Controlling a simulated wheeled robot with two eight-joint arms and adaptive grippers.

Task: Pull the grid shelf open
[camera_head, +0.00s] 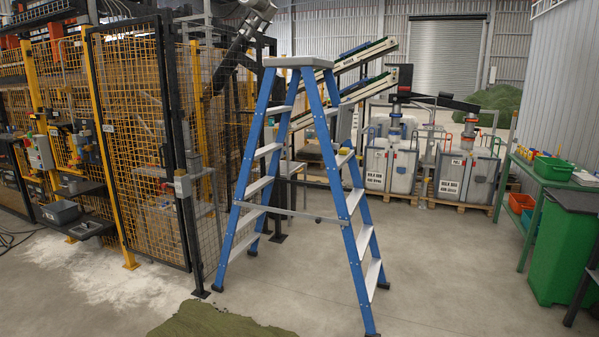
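I see no piece that I can surely name as the grid shelf. The nearest match is a yellow wire-grid panel (139,150) in a black frame, standing upright at the left as part of a fenced cell. A dark post with a small grey box (182,186) stands at its right edge. I cannot tell whether this panel is open or shut. Neither of my grippers is in view.
A blue stepladder (352,190) stands open in the middle. A green heap or sheet (220,322) lies at the bottom edge. White containers (390,165) on pallets stand behind. A green bench (557,180) and green bin (562,255) are at right. Floor right of the ladder is clear.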

